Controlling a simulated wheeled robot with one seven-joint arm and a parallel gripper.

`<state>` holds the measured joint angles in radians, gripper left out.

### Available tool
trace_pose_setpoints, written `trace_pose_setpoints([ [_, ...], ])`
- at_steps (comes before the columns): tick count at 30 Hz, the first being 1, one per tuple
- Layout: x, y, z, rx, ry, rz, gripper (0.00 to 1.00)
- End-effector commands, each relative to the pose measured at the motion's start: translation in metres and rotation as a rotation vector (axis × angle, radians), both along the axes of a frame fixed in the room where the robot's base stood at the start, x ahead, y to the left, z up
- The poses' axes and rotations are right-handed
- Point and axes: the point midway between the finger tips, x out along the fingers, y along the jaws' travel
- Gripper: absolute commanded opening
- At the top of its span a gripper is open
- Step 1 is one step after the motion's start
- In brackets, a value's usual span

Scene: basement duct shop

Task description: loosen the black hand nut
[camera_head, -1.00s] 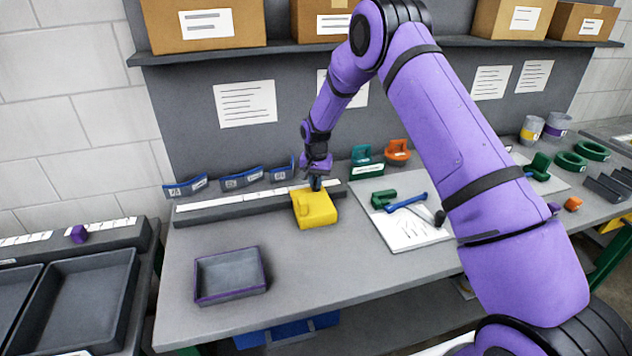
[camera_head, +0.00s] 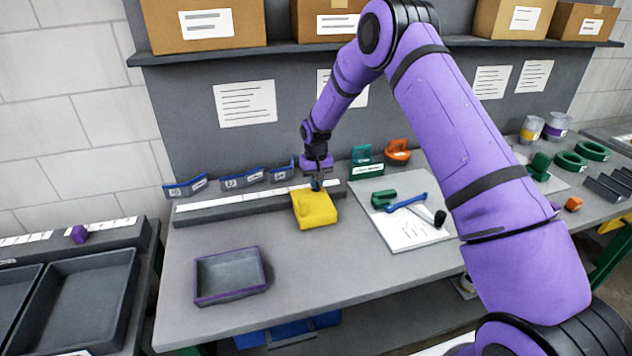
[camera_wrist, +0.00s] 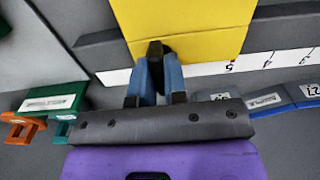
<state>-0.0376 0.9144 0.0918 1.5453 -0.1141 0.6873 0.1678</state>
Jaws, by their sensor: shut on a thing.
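The black hand nut (camera_wrist: 155,50) shows in the wrist view as a dark piece between the two blue fingers of my gripper (camera_wrist: 155,75), at the edge of the yellow block (camera_wrist: 195,22). My gripper is shut on it. In the head view my gripper (camera_head: 316,184) points down at the back edge of the yellow block (camera_head: 315,211), which sits on the bench. The nut is too small and covered to make out in the head view. Its thread is hidden.
A ruled strip (camera_head: 240,201) runs behind the block, with blue labelled bins (camera_head: 242,178) behind it. An empty grey tray (camera_head: 230,275) stands at the front left. A white sheet (camera_head: 410,228) with green and blue tools lies to the right.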

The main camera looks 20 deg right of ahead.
Motion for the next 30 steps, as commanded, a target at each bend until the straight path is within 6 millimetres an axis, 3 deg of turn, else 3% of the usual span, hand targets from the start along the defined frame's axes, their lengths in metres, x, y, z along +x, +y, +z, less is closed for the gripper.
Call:
trace_pose_setpoints([
  [8,0.001,0.000,0.001,0.000,-0.002,0.003,0.00],
  [9,0.001,0.000,0.001,0.000,-0.002,0.003,0.15],
  [12,0.000,0.000,0.001,0.000,-0.002,0.002,0.38],
  [23,0.000,0.000,0.005,0.000,-0.001,0.001,0.38],
  [30,0.001,0.000,0.041,0.000,-0.004,0.001,0.38],
])
